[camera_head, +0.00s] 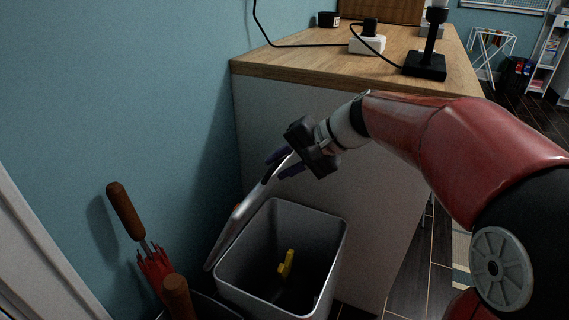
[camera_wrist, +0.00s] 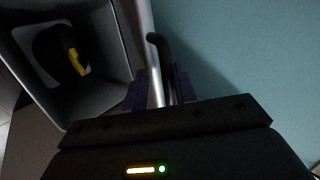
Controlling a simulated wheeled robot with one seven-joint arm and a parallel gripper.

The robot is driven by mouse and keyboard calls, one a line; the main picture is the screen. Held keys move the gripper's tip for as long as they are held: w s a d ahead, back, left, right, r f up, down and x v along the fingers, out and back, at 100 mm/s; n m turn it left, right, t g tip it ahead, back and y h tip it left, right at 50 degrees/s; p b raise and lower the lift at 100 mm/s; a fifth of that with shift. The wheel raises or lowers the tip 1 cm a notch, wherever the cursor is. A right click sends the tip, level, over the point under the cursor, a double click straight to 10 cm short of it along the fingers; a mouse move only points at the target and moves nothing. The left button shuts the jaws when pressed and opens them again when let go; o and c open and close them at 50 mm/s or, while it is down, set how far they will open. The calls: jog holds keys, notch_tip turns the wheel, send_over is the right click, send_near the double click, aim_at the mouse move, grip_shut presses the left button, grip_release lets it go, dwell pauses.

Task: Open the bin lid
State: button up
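The grey bin (camera_head: 333,262) stands below the counter with its mouth uncovered. Its lid (camera_head: 240,218) is raised and leans steeply on the wall side, its upper end at my gripper (camera_head: 281,162). In the wrist view the lid (camera_wrist: 156,88) is a thin pale strip seen nearly edge-on, with a dark hooked bar (camera_wrist: 162,52) beside it. My gripper's purple fingers (camera_wrist: 160,90) stand apart, one on each side of the strip. Whether they touch it is hard to tell. The bin's open inside (camera_wrist: 115,42) lies left in the wrist view.
A yellow object (camera_head: 287,263) lies inside the bin. Brown-handled umbrellas (camera_head: 126,211) stand close left of the bin. A blue wall (camera_head: 120,90) is behind the lid. A white counter with a wooden top (camera_head: 300,62) rises behind and to the right, carrying black devices and cables.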

notch_tip(320, 180, up, 9)
jog(key=d+p, duration=0.2)
jog(key=shift+s+f, duration=0.2)
jog(key=shift+s, duration=0.25)
dwell(0.4)
jog(key=shift+d, duration=0.1)
jog(key=v, duration=0.7)
jog(key=shift+d+r, duration=0.2)
jog(key=shift+d, duration=0.05)
jog(key=shift+s, duration=0.15)
